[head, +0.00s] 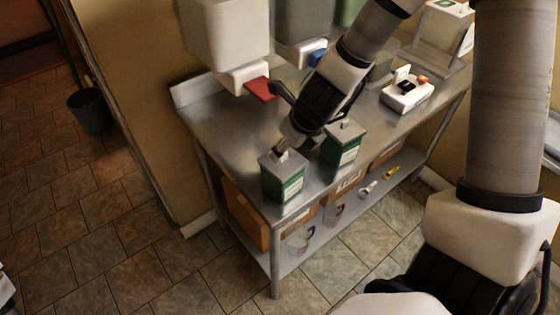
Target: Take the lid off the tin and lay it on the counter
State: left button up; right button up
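A green and white tin (283,181) with a grey lid (277,160) stands upright near the front left corner of the steel counter (225,122). The lid sits on top of the tin. My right gripper (282,152) points down at the top of this lid, with its fingertips at the lid's knob. The fingertips are small and dark here, so I cannot tell whether they are closed on the knob. A second, similar tin (343,151) with a knobbed lid stands just behind to the right. My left gripper is not in view.
White and grey buckets (226,35) with a red tap (260,89) and a blue tap hang above the counter's back. A white device (407,95) stands farther right. Bare counter lies left of the tin.

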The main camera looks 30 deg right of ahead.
aim_at(286, 153)
jog(key=b+x, duration=0.1)
jog(key=x, duration=0.1)
jog(key=shift+f, duration=0.4)
jog(key=w+d+f, duration=0.1)
jog(key=w+d+f+b, duration=0.1)
jog(key=f, duration=0.1)
jog(key=shift+w, duration=0.1)
jog(key=shift+r, duration=0.15)
jog(key=shift+a+r, duration=0.2)
jog(key=shift+s+a+r, duration=0.1)
jog(key=shift+s+a, duration=0.2)
jog(key=shift+c, duration=1.4)
jog(key=shift+a, duration=0.2)
jog(key=c, duration=0.5)
grip_shut()
jog(key=shift+d, duration=0.2)
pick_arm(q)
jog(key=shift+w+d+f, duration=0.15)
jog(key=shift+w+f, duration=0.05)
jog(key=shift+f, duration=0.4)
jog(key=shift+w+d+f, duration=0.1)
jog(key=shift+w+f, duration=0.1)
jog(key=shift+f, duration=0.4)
